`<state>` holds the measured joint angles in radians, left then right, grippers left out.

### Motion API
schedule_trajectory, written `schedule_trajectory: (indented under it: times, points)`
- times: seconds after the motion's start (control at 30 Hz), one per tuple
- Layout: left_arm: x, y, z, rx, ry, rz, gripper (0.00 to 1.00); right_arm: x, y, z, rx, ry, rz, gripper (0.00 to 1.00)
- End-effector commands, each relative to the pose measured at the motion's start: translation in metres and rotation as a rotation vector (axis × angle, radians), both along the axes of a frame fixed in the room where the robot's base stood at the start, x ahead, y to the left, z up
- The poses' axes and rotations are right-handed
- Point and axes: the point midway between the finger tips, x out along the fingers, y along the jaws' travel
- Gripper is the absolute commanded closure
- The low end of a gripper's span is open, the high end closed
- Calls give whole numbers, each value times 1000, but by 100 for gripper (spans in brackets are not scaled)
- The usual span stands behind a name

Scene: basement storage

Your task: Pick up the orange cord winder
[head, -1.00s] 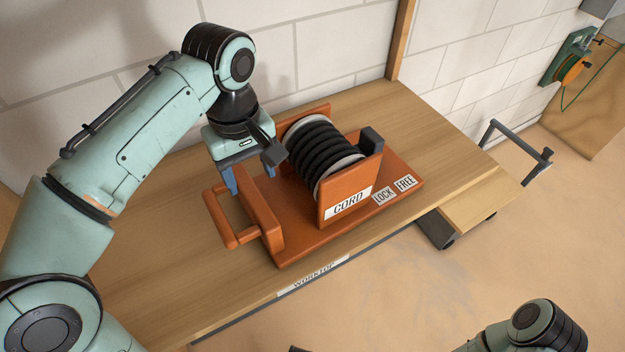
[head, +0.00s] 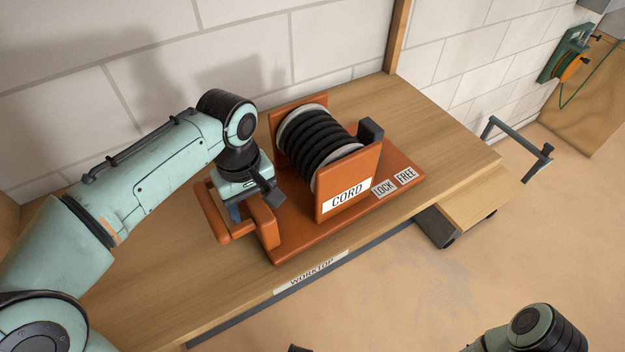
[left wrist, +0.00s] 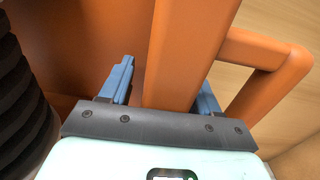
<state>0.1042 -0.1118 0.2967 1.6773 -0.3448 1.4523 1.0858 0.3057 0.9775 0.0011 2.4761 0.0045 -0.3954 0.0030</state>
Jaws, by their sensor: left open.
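The orange cord winder (head: 292,235) sits on the wooden worktop. It has a flat base, a CORD label, a drum of black cord (head: 318,145) and, at its left end, an upright plate with a bar handle (head: 213,218). My left gripper (head: 243,210) is low over that left end and hides part of it. In the left wrist view the left gripper (left wrist: 163,88) is open, one blue finger on each side of the winder's orange upright (left wrist: 185,50). I cannot tell if the fingers touch it.
The worktop (head: 410,110) is clear behind and to the right of the winder. A block wall (head: 330,50) stands close behind. A grey crank handle (head: 520,150) sticks out past the worktop's right end. LOCK and FREE labels (head: 394,183) lie on the winder's base.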

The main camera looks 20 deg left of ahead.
Motion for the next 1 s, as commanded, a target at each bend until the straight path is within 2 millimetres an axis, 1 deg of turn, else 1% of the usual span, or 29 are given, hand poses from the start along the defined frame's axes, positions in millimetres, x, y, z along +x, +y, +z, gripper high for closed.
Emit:
schedule_trajectory:
  times: [0.1, 0.17, 0.2, 0.3, 1.0]
  points:
    - [0, 0, 1, 0, 0, 0, 38, 0, 0, 0, 0, 0, 0, 100]
    - [0, 0, 1, 0, 0, 0, 58, 0, 0, 0, 0, 0, 0, 100]
    - [0, 0, 1, 0, 0, 0, 71, 0, 0, 1, 0, 0, 0, 100]
    - [0, 0, 1, 0, 0, 0, 100, 0, 0, 1, 0, -1, 0, 100]
    - [0, 0, 1, 0, 0, -1, 100, 0, 0, 0, 0, -1, 0, 100]
